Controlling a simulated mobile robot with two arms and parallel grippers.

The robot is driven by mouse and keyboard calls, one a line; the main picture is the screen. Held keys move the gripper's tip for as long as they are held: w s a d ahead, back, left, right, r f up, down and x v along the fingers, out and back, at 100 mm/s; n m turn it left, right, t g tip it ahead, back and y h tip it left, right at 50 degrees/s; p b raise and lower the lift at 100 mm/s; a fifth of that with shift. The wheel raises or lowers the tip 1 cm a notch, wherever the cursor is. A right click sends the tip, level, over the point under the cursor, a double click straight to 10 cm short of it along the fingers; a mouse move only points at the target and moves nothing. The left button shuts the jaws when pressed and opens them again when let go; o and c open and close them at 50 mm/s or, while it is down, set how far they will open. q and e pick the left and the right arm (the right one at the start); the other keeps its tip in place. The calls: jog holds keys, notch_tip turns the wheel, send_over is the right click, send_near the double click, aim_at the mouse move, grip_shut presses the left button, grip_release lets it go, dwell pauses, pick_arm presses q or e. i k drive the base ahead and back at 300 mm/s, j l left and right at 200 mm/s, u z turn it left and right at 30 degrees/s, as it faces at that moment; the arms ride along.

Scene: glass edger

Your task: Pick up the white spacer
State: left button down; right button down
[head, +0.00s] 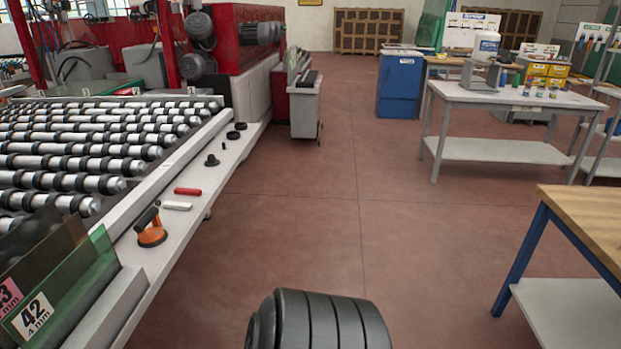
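A small white bar, which looks like the white spacer (177,206), lies flat on the light grey ledge (213,178) along the right side of the roller bed. A red bar (188,191) of similar size lies just behind it, apart from it. Neither of my grippers shows in the head view. A dark ribbed rounded shape stands at the bottom centre, with no fingers visible on it.
An orange suction cup (152,232) with a black handle stands on the ledge in front of the spacer. Black round parts (212,160) lie farther back. Glass sheets (60,300) lean at front left. A wooden-topped table (590,215) is at right. The middle floor is clear.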

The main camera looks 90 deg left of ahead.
aim_at(182, 207)
jog(key=j+z, duration=0.2)
jog(key=z, duration=0.2)
jog(key=j+z, duration=0.2)
jog(key=z, duration=1.1)
jog(key=k+z, duration=0.1)
jog(key=z, duration=1.8)
jog(key=l+z, duration=0.1)
jog(key=z, duration=0.85)
jog(key=l+z, duration=0.1)
jog(key=z, duration=0.8)
jog(key=l+z, duration=0.1)
jog(key=z, duration=0.85)
jog(key=l+z, duration=0.1)
jog(key=z, duration=1.8)
jog(key=i+l+u, duration=0.1)
jog(key=u, duration=0.3)
jog(key=i+l+u, duration=0.1)
jog(key=u, duration=0.3)
jog(key=l, duration=0.1)
